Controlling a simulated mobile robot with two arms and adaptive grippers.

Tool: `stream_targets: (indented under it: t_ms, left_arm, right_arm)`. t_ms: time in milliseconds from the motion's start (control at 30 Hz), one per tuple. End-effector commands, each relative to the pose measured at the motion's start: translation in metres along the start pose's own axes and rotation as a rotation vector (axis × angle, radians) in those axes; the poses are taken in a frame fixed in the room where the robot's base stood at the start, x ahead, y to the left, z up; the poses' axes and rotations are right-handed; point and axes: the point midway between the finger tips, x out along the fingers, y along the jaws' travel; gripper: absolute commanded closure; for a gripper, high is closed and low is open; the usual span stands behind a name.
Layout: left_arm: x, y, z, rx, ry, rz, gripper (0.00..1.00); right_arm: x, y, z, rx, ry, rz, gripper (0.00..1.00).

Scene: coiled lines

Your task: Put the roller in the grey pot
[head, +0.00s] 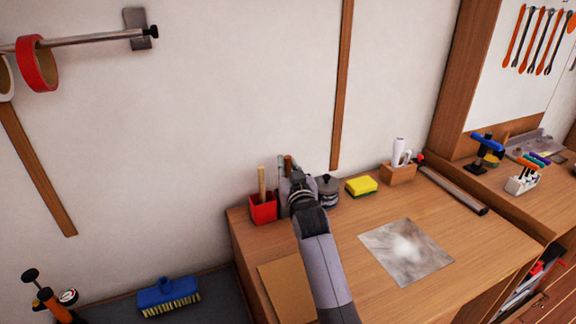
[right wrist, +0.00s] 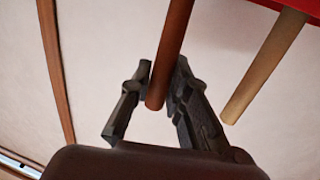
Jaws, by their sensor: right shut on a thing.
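My right gripper (head: 290,180) is at the back of the wooden workbench, beside a red pot. It is shut on a reddish-brown rod-like handle, which I take to be the roller (head: 288,162). In the right wrist view the roller's handle (right wrist: 172,50) passes between the fingers of my right gripper (right wrist: 160,90); its other end is out of view. A dark grey rounded container (head: 328,191), probably the grey pot, stands just right of the gripper, partly hidden by it. I cannot tell whether its top is open. My left gripper is not in view.
The red pot (head: 263,209) holds a pale wooden handle (head: 261,181). A yellow sponge (head: 361,186) and a wooden block with a white tool (head: 398,170) stand farther right. A grey sheet (head: 405,251) lies on the bench (head: 470,245). The wall is close behind.

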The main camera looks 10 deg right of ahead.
Motion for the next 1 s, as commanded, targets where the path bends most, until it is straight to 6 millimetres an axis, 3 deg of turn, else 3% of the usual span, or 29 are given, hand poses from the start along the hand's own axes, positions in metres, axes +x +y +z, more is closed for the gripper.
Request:
stream_targets:
  t_ms: [433, 467, 700, 1000]
  left_arm:
    - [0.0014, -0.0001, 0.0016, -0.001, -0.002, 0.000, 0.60]
    - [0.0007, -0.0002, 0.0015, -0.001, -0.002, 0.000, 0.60]
    - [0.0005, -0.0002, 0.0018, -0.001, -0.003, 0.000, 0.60]
    - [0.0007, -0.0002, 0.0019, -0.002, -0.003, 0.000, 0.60]
  right_arm:
    - [0.0000, 0.0001, 0.0067, 0.000, 0.003, 0.000, 1.00]
    - [0.0000, 0.0001, 0.0062, 0.000, 0.002, 0.000, 0.81]
    - [0.0000, 0.0001, 0.0062, 0.000, 0.001, 0.000, 0.65]
    - [0.0000, 0.0001, 0.0061, 0.000, 0.001, 0.000, 0.63]
